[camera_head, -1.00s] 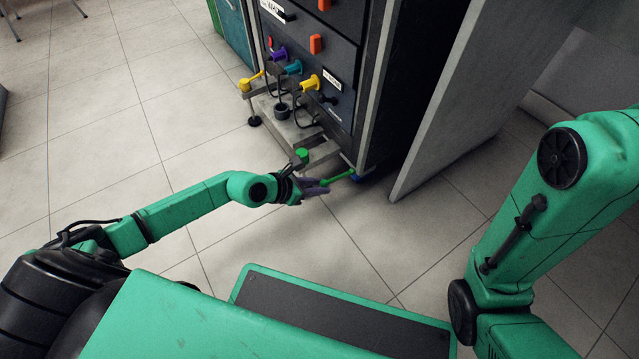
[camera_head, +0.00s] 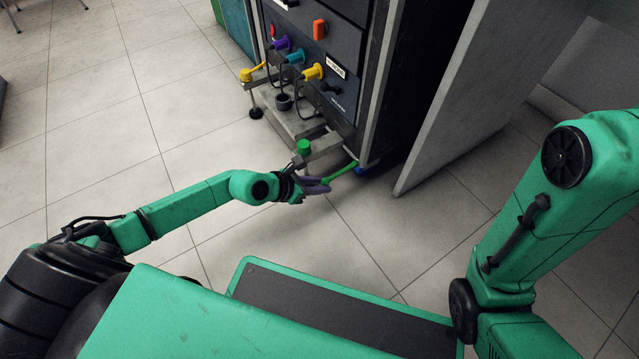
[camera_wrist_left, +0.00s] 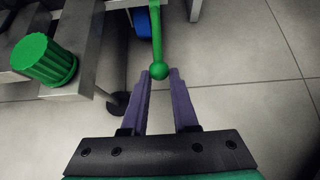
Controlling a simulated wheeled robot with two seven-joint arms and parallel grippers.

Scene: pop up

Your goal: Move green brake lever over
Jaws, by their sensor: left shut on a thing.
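The green brake lever (camera_head: 342,171) is a thin rod low at the cabinet's near corner, beside a blue wheel (camera_head: 362,170). My left gripper (camera_head: 322,184) is at its free end. In the left wrist view, the lever (camera_wrist_left: 156,30) ends in a round ball between the tips of the purple fingers of my left gripper (camera_wrist_left: 160,74). The gripper is shut on that ball end. The lever's far end runs out of the wrist view's top edge. My right arm (camera_head: 525,230) is at the right, and its gripper is out of view.
A green knob (camera_head: 303,147) stands on the metal frame just left of the lever; it is large in the left wrist view (camera_wrist_left: 45,60). The dark cabinet (camera_head: 340,65) has coloured plugs on its front. A grey panel (camera_head: 455,100) stands at its right.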

